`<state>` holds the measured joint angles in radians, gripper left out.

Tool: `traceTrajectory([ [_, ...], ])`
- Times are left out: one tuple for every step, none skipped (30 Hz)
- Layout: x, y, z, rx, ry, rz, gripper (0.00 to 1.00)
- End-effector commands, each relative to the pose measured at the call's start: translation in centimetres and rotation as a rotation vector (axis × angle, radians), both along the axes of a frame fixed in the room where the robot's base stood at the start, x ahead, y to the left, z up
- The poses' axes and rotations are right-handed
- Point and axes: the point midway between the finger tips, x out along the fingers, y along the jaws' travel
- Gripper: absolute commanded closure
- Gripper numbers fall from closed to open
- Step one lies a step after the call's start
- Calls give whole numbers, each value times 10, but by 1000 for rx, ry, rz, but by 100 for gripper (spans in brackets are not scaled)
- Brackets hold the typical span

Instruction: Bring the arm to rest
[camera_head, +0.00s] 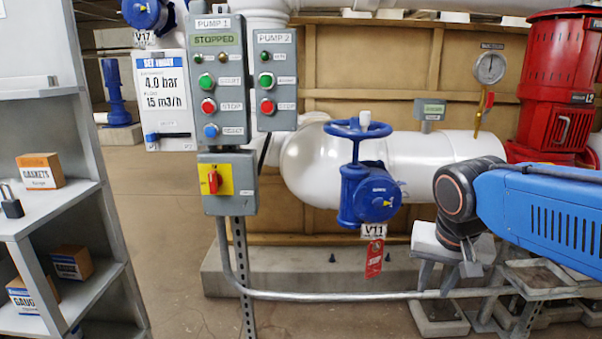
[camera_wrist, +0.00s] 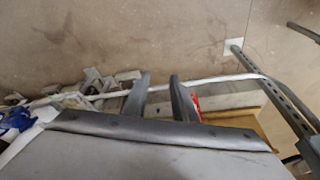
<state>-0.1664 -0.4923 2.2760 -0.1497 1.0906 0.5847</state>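My blue arm (camera_head: 540,215) reaches in from the right edge of the head view, with its dark wrist joint bent downward. My gripper (camera_head: 446,278) hangs below that joint, fingers pointing down. In the wrist view my gripper (camera_wrist: 161,82) shows two grey fingers with a clear gap and nothing between them. It is to the right of the blue valve V11 (camera_head: 368,190) and its red tag (camera_head: 374,258), in front of the pipework. I cannot tell whether it touches the thin conduit behind it.
A control panel (camera_head: 217,80) with a yellow-and-red switch (camera_head: 215,180) stands left of centre. A grey shelf (camera_head: 60,205) with boxes and a padlock (camera_head: 11,200) is at far left. A red pump motor (camera_head: 555,90) and grey frames (camera_head: 540,278) are at right. Open floor lies at front centre.

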Motion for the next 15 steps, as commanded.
traceTrajectory([
  [-14,-5,-5,2,-10,31,75],
  [-22,-7,-9,1,-14,56,75],
  [-31,-10,-14,0,-25,89,75],
  [-38,-11,-18,-1,-29,112,75],
  [-45,-13,-22,-3,-35,137,75],
  [-54,-15,-27,-6,-45,169,75],
  [-60,-16,-32,-9,-51,192,75],
  [-67,-17,-35,-12,-58,214,75],
  [-74,-18,-41,-16,-67,241,75],
  [-79,-18,-44,-19,-74,261,75],
  [-83,-19,-48,-23,-80,279,75],
  [-88,-20,-52,-28,-86,300,75],
  [-92,-20,-55,-30,-91,312,75],
  [-95,-20,-57,-33,-95,325,75],
  [-98,-20,-60,-36,-100,339,75],
])
